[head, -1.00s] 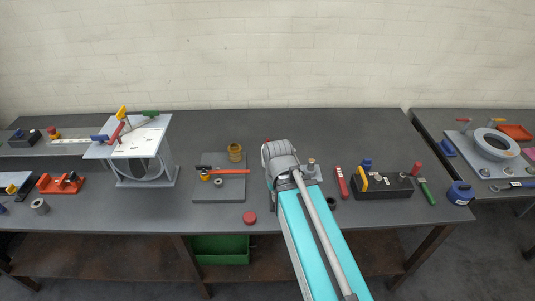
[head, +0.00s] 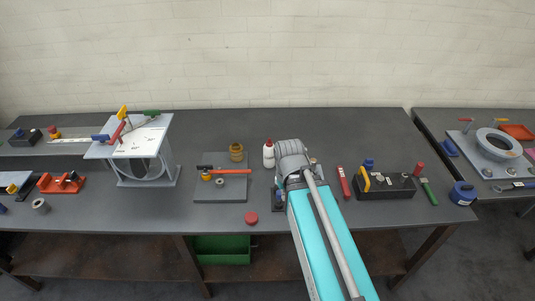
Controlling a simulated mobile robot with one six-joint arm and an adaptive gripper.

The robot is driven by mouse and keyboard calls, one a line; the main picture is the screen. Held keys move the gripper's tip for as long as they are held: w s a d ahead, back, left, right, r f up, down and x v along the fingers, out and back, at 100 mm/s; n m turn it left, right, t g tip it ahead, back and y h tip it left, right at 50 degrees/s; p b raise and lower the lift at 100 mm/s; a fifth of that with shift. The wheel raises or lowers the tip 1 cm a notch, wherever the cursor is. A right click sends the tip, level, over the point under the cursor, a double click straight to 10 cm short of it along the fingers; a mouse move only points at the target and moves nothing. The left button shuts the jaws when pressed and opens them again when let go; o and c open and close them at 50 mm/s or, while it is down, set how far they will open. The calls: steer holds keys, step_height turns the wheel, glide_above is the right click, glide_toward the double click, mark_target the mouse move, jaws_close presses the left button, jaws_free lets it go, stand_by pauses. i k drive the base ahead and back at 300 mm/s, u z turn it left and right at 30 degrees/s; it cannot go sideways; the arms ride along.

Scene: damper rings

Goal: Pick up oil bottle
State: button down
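A white bottle with a red cap (head: 268,154), which looks like the oil bottle, stands upright on the dark grey table, just left of my arm's grey wrist. My turquoise arm reaches in from the lower right, and its wrist covers the spot right of the bottle. My gripper's fingers are hidden behind the wrist, so I cannot tell whether they are open or touch the bottle.
A grey plate (head: 220,190) with an orange-handled hammer (head: 228,171) lies left of the bottle, with a brass cup (head: 236,151) at its back. A red disc (head: 251,218) lies near the front edge. A black tool block (head: 386,187) stands right of my arm.

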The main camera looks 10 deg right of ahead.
mark_target(269, 162)
steer(key=k, duration=1.35)
steer(key=z, duration=0.4)
steer(key=i, duration=0.8)
steer(key=z, duration=0.45)
steer(key=i, duration=0.75)
steer(key=u, duration=0.6)
